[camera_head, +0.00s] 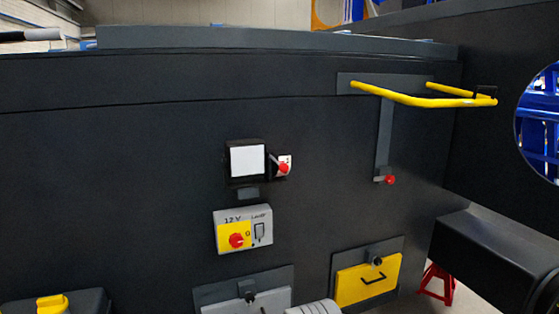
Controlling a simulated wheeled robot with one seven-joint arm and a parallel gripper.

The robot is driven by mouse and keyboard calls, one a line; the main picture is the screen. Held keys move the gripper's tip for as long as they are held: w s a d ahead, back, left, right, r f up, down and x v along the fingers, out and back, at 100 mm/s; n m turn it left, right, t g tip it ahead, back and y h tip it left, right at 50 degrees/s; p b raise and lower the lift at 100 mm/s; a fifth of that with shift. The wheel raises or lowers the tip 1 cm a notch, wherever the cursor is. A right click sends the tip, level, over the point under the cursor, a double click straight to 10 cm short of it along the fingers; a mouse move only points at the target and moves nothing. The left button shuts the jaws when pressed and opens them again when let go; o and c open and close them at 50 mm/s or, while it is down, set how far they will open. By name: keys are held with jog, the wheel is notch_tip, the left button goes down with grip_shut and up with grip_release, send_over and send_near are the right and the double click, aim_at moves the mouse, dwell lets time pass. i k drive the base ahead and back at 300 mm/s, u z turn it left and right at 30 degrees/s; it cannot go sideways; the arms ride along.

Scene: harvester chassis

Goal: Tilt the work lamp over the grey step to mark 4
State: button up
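A work lamp (247,160) with a square white face in a black housing is mounted on the dark side panel, near the middle of the view. A small white plate with a red knob (284,167) sits at its right side. Any mark numbers there are too small to read, so I cannot tell the lamp's tilt setting. A small grey plate (248,193) is just below the lamp. I cannot make out a grey step for certain. My gripper is not in view.
Below the lamp is a 12 V switch box (243,230) with a red knob. Grey (245,304) and yellow (367,280) flaps are lower. A yellow rail (420,98) juts out upper right. A dark beam (498,262) projects lower right. A pale ribbed piece shows at the bottom edge.

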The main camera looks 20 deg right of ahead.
aim_at(245, 158)
jog(key=z, duration=0.05)
jog(key=k, duration=0.45)
jog(key=u, duration=1.1)
jog(key=i, duration=0.6)
jog(key=z, duration=0.4)
